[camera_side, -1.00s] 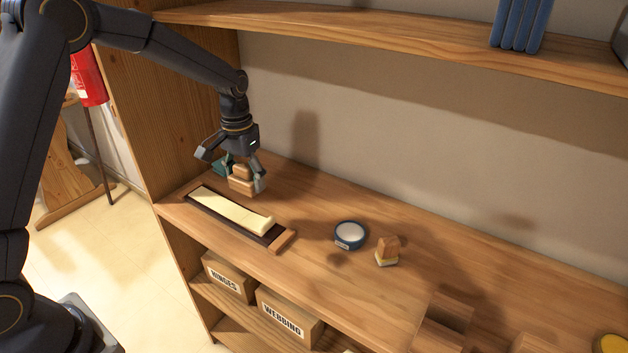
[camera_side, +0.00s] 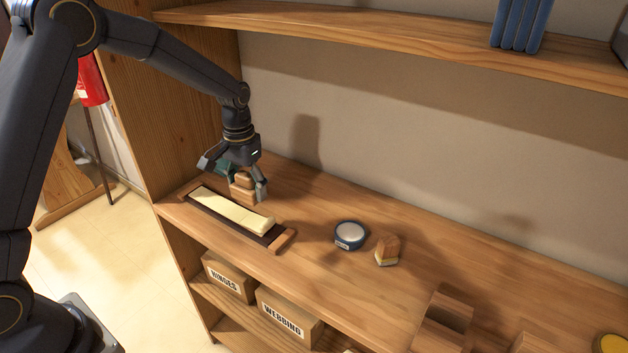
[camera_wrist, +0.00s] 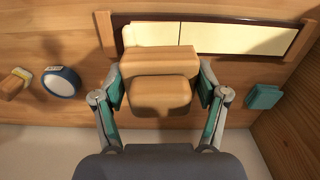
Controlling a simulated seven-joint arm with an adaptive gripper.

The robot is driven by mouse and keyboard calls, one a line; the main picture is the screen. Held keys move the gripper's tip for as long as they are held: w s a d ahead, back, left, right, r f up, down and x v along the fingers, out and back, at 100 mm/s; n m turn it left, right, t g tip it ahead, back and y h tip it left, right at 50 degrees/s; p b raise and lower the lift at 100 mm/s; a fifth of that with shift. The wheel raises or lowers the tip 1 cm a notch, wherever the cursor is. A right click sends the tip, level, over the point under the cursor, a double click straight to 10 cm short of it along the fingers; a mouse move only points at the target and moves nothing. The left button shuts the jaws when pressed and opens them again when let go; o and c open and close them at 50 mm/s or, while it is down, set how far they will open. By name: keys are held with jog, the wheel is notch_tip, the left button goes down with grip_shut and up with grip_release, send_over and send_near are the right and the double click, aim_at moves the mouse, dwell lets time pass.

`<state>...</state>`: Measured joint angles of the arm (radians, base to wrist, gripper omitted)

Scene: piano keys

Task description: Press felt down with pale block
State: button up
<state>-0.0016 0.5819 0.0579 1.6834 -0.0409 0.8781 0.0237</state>
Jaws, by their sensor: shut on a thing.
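My gripper (camera_side: 245,185) is shut on a pale wooden block (camera_side: 242,191), which has a wide slab and a rounded grip part. In the wrist view the block (camera_wrist: 160,94) sits between both teal-padded fingers. A cream felt strip (camera_side: 225,208) lies in a dark tray with wooden ends (camera_side: 284,240), just in front of the block. In the wrist view the felt shows as cream panels (camera_wrist: 232,39), and one thicker cream piece (camera_wrist: 150,34) lies partly behind the held block. I cannot tell whether the block touches the shelf or felt.
A round blue tin (camera_side: 349,236) and a small brown block with a pale base (camera_side: 387,251) stand right of the tray. A teal block (camera_wrist: 263,96) lies beside my gripper. The cabinet side (camera_side: 190,110) is close on the left. Boxes (camera_side: 290,318) stand below.

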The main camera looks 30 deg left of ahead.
jog(key=shift+w+d+f, duration=0.1)
jog(key=shift+d+f, duration=0.1)
jog(key=shift+f, duration=0.75)
jog(key=shift+w+d+f, duration=0.1)
jog(key=shift+d+f, duration=0.1)
jog(key=shift+f, duration=0.75)
jog(key=shift+d+f, duration=0.2)
jog(key=shift+f, duration=0.75)
jog(key=shift+f, duration=0.45)
dwell(0.6)
jog(key=shift+r, duration=4.1)
